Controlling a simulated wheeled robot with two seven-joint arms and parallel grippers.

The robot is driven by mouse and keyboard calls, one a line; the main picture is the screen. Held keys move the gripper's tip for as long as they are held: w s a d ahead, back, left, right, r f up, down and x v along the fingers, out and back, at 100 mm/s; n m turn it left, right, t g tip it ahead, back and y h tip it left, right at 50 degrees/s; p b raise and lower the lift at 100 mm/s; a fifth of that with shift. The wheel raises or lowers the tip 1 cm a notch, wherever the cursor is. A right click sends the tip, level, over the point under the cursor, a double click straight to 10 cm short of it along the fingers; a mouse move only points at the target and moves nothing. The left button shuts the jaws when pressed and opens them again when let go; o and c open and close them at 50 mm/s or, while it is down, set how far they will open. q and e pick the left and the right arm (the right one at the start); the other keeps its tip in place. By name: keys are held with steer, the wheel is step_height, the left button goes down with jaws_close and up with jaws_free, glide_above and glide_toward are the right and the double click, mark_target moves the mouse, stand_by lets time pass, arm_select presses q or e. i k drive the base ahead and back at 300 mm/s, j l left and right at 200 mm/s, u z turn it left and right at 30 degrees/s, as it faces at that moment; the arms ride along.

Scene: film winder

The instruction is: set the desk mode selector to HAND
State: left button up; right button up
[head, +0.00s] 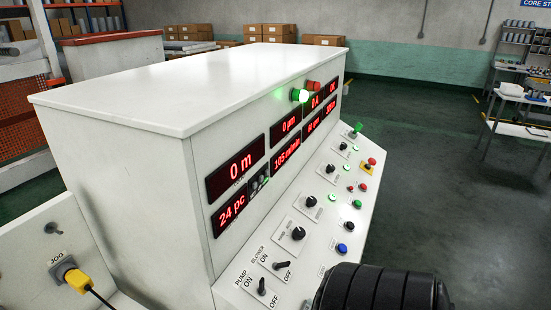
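The white control desk (130,160) fills the middle of the head view, with a sloping panel (330,225) on its right side. Several black rotary knobs sit on the panel. The large knob (298,233) has a plate with small lettering beside it that I cannot read surely; smaller knobs (311,201) sit further up. I cannot tell surely which one is the mode selector, or its setting. PUMP (262,287) and BLOWER (281,266) switches are at the near end. Neither gripper shows; a black ribbed part of mine covers the bottom right.
Red displays (236,172) line the desk's upright face. A red button (372,162) on a yellow base, a blue button (341,247) and green lamps sit on the panel. A yellow plug (77,279) is in the JOG box at left. The floor (430,150) right of the desk is clear.

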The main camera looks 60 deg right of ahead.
mark_target(298, 233)
steer(key=z, duration=2.05)
